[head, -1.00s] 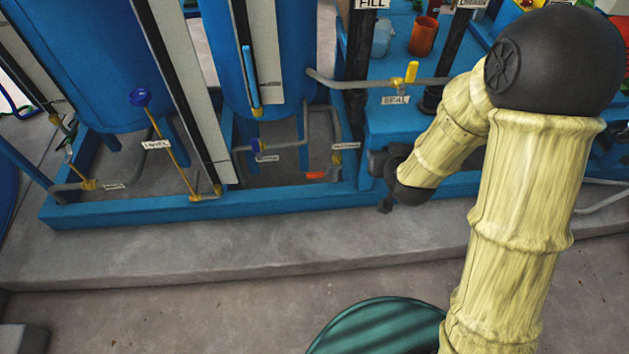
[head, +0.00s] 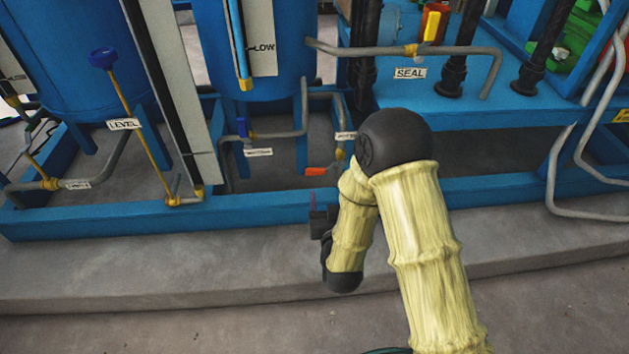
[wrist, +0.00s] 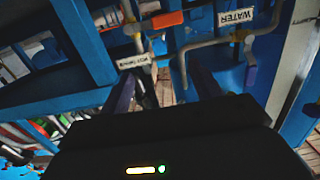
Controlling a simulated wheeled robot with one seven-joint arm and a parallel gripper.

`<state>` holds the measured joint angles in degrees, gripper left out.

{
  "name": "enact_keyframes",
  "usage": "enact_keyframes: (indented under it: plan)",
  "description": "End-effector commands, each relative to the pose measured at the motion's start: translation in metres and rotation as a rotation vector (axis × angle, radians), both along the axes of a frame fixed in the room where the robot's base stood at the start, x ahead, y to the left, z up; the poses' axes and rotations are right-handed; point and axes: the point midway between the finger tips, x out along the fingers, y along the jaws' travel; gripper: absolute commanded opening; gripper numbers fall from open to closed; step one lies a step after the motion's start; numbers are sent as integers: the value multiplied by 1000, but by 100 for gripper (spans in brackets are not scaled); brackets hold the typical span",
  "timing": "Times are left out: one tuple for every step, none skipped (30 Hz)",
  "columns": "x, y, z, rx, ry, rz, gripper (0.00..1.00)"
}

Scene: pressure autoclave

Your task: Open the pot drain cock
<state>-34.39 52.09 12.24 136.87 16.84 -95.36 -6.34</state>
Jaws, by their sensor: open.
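The pot drain cock has an orange lever (head: 316,171) low on the blue frame, beside a small white label (head: 345,135). The orange lever also shows in the wrist view (wrist: 167,19), near the top centre, with a brass body and grey pipe at its left end. Its label (wrist: 133,62) hangs just below it there. My gripper (head: 317,203) is just below the lever in the head view, mostly hidden behind my wrist. In the wrist view my gripper (wrist: 163,88) is open and empty, its dark fingers pointing toward the pipes. The lever lies beyond the fingertips, apart from them.
The blue frame rail (head: 120,217) runs low in front. Concrete floor (head: 150,325) is clear.

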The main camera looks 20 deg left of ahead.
Motion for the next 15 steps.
enact_keyframes:
  plan:
    - [-6, 5, -27, 7, -20, 7, 64]
    - [-8, 7, -32, 12, -33, 8, 64]
    - [-11, 10, -38, 18, -49, 10, 64]
    - [-13, 11, -41, 23, -60, 12, 64]
    - [-15, 13, -43, 26, -69, 13, 64]
    - [-16, 14, -45, 29, -78, 14, 64]
    - [-17, 14, -46, 31, -83, 14, 64]
    - [-18, 15, -45, 32, -86, 14, 64]
    - [-18, 15, -44, 34, -89, 14, 64]
    - [-18, 15, -43, 34, -90, 14, 64]
    - [-18, 15, -43, 34, -90, 14, 64]
    - [-18, 15, -42, 34, -90, 13, 64]
    - [-18, 15, -42, 34, -90, 13, 64]
    - [-18, 15, -42, 34, -89, 13, 64]
    - [-18, 15, -42, 34, -89, 13, 64]
